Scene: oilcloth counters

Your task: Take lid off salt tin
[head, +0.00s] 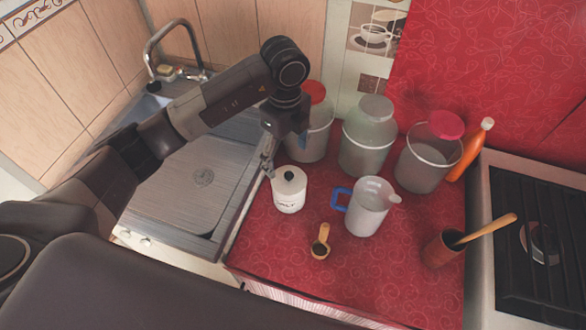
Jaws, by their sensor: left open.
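The white salt tin (289,196) stands upright on the red counter, with dark lettering on its side. Its white lid (289,178) with a small black knob is on top of it. My left gripper (269,166) points down just above and to the left of the lid, near the sink's edge. It is open and empty, and appears apart from the knob. My arm hides part of the area behind it. My right gripper does not show.
A jug (367,206) with a blue handle stands right of the tin. Jars with red and grey lids (368,137) stand behind. A wooden scoop (320,243) lies in front. A brown pot (440,250), an orange bottle (470,150) and a stove (545,235) are at right.

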